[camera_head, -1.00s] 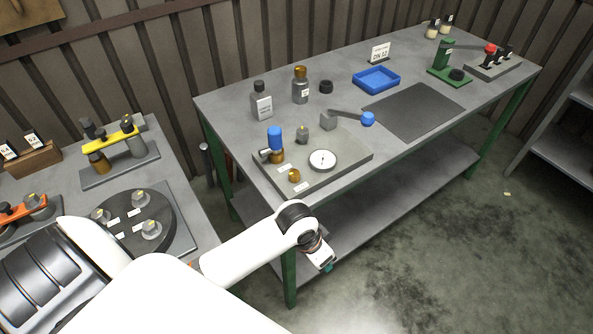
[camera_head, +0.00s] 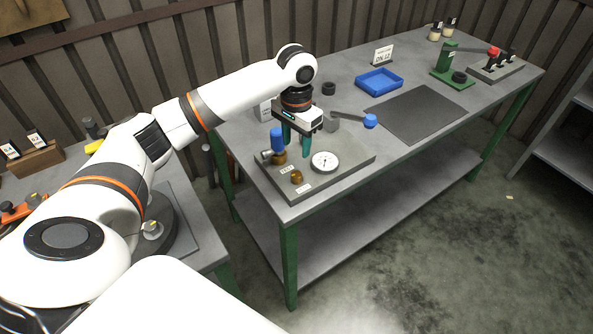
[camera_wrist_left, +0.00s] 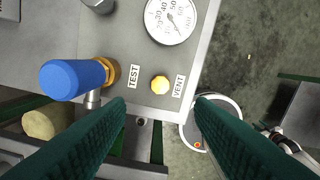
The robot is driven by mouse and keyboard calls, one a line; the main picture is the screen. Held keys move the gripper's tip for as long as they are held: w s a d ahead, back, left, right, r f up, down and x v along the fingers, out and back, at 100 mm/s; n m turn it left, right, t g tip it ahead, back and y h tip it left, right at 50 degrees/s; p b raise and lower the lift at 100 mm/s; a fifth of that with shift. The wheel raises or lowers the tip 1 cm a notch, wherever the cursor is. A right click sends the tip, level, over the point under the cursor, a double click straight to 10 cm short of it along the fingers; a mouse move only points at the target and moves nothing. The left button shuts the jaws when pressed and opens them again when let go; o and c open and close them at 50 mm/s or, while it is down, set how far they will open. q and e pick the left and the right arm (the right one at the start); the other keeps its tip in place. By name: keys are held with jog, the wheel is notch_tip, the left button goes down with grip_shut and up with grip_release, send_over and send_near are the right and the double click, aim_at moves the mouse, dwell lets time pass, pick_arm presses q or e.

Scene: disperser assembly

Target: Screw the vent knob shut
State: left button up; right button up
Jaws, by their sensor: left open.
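The vent knob (camera_head: 296,177) is a small brass knob on the grey plate, near its front edge. In the left wrist view the knob (camera_wrist_left: 160,85) sits beside the VENT label (camera_wrist_left: 179,86). My left gripper (camera_head: 297,146) points down over the plate, behind the knob and apart from it. Its dark green fingers are open with nothing between them, and they frame the lower part of the left wrist view (camera_wrist_left: 160,112). The gripper hides the small grey fitting behind in the head view. My right gripper is not in view.
A blue-capped brass valve (camera_head: 277,141) stands left of the fingers. A white dial gauge (camera_head: 324,161) lies right of the knob. A blue-ended lever (camera_head: 370,121) and blue tray (camera_head: 379,81) are farther right. The dark mat (camera_head: 416,113) is clear.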

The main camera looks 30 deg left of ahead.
aim_at(296, 174)
pick_arm(q)
notch_tip(296, 174, down, 11)
jog(key=shift+r+p, duration=0.1)
jog(key=shift+p, duration=0.5)
jog(key=shift+c, duration=0.6)
jog(key=c, duration=0.9)
